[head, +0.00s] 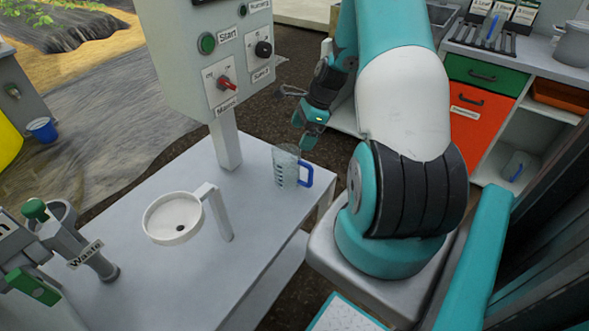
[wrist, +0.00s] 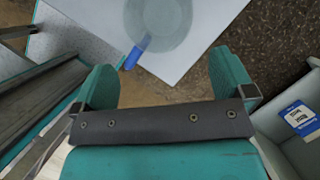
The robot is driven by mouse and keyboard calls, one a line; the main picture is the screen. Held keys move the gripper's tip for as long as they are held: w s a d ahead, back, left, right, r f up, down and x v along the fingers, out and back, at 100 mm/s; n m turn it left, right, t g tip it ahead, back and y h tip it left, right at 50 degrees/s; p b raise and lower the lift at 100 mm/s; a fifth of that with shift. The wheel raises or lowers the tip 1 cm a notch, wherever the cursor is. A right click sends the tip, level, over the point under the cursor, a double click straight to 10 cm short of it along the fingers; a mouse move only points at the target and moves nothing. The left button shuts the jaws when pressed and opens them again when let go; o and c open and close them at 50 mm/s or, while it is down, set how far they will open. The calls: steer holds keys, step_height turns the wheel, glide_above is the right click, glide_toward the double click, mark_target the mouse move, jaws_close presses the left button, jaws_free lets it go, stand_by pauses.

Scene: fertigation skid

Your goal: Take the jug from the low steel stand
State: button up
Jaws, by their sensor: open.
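A clear jug (head: 286,167) with a blue handle (head: 306,176) stands upright on the far right end of the low grey stand (head: 115,215). My gripper (head: 311,138) is above and just right of the jug in the head view, apart from it. In the wrist view my gripper (wrist: 163,82) is open and empty. The jug (wrist: 163,18) shows beyond the fingers, cut by the top edge, with its blue handle (wrist: 137,52) toward the left finger. The stand's top (wrist: 215,18) lies under it.
A control box (head: 205,45) on a post rises behind the stand. A white round bowl on a bracket (head: 173,217) and a waste pipe (head: 95,258) stand to the left. Another clear container with a blue handle (head: 515,165) sits in the right cabinet.

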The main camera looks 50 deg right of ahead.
mark_target(292, 152)
steer(key=x, duration=0.8)
steer(key=shift+s, duration=0.1)
steer(key=c, duration=0.9)
steer(key=shift+o, duration=0.2)
steer(key=shift+r, duration=0.1)
